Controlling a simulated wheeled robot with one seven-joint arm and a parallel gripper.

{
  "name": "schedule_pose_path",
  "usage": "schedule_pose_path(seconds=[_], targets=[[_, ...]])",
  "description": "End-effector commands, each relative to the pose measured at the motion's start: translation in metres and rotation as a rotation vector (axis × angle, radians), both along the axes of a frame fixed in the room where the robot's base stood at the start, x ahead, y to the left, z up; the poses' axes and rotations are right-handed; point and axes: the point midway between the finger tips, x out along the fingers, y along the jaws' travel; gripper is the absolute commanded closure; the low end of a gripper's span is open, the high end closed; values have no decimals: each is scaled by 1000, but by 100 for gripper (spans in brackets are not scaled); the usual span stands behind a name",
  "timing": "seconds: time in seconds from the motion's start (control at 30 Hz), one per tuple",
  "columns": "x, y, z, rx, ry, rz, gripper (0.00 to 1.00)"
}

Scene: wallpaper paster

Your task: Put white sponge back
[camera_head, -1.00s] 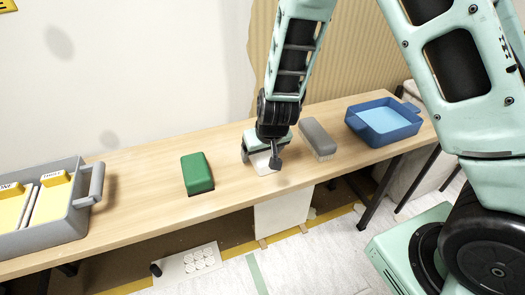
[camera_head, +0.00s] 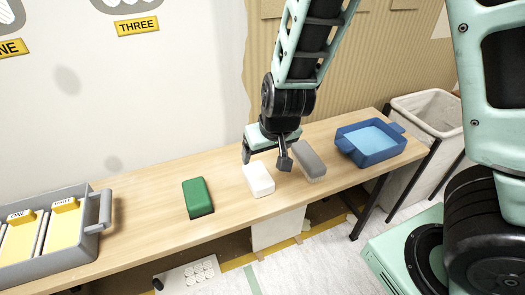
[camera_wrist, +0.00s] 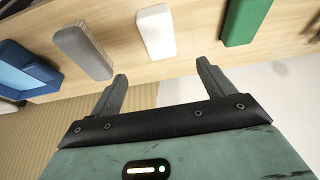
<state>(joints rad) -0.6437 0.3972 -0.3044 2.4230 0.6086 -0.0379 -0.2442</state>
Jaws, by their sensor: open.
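The white sponge (camera_head: 258,179) lies on the wooden table between a green block and a grey brush. My gripper (camera_head: 265,160) is open and empty just behind and above the sponge, its fingers apart from it. In the wrist view the sponge (camera_wrist: 156,32) lies ahead of the gap between my fingertips (camera_wrist: 162,70), with nothing between them. All sides of the sponge facing the head camera are clear.
A green block (camera_head: 198,197) lies left of the sponge and a grey brush (camera_head: 309,161) right of it. A blue tray (camera_head: 389,155) holding light blue stands at the right end. A grey box (camera_head: 76,252) with yellow sheets stands at the left. A white bin (camera_head: 440,105) stands beyond the table.

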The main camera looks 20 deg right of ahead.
Motion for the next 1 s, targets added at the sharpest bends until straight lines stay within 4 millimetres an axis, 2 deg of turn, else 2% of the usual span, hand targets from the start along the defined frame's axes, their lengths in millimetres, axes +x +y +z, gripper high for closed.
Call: schedule_pose_path(seconds=[0.03,0.17,0.27,0.37,0.43,0.53,0.6,0.73,0.83,1.0], targets=[[-3,0,10,0,-1,2,19],[-7,0,17,-1,1,2,19],[-15,9,22,21,20,27,19],[-42,35,35,78,86,119,19],[-74,57,51,114,151,223,19],[-123,76,75,115,238,383,19],[-154,78,89,79,283,481,19],[-193,71,104,-18,333,601,19],[-207,64,109,-70,354,644,19],[-212,62,126,-90,360,657,19]])
